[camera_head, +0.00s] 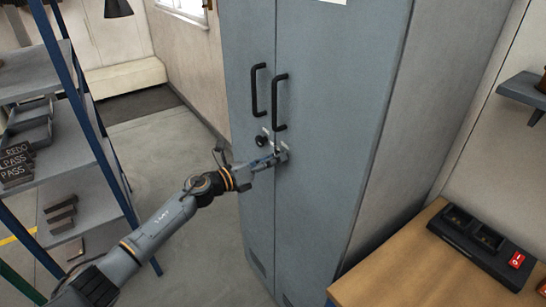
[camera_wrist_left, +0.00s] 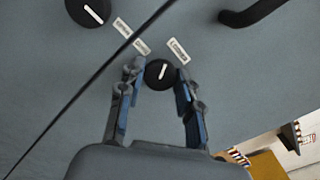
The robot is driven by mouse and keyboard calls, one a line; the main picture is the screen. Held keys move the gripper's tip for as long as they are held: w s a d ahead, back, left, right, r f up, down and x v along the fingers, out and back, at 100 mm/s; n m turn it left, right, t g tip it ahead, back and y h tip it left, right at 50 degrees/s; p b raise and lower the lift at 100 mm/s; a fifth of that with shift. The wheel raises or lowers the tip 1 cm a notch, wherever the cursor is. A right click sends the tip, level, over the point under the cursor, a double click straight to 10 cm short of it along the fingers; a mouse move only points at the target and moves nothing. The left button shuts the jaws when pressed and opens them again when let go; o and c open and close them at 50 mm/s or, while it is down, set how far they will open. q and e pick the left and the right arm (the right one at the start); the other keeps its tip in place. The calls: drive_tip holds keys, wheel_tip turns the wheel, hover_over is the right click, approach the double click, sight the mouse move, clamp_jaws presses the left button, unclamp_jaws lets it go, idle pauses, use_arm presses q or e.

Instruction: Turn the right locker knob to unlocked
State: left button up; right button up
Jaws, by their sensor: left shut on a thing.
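The grey locker (camera_head: 332,130) has two doors, each with a black bar handle; the right door's handle (camera_head: 281,102) also shows in the wrist view. My left gripper (camera_head: 281,154) is at the right door below its handle. In the left wrist view its two fingers (camera_wrist_left: 159,76) are closed around the sides of the round black right knob (camera_wrist_left: 158,76). The knob's white mark tilts slightly right of straight up in that view. Small white labels (camera_wrist_left: 179,51) lie above the knob; their text is unreadable. The left knob (camera_head: 262,141) stands on the left door, clear of the gripper. My right gripper is not in view.
A blue-framed shelf (camera_head: 75,150) with dark blocks and signs stands at the left. A wooden bench (camera_head: 400,270) with a black device (camera_head: 480,245) and red switch is at the lower right. The floor (camera_head: 170,140) left of the locker is clear.

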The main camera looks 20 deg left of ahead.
use_arm(q)
drive_tip(key=n+p, duration=0.4)
drive_tip(key=n, duration=0.7)
drive_tip(key=shift+n, duration=0.4)
idle(0.3)
drive_tip(key=o, duration=1.2)
drive_tip(key=shift+c, duration=0.2)
drive_tip(key=v, duration=1.2)
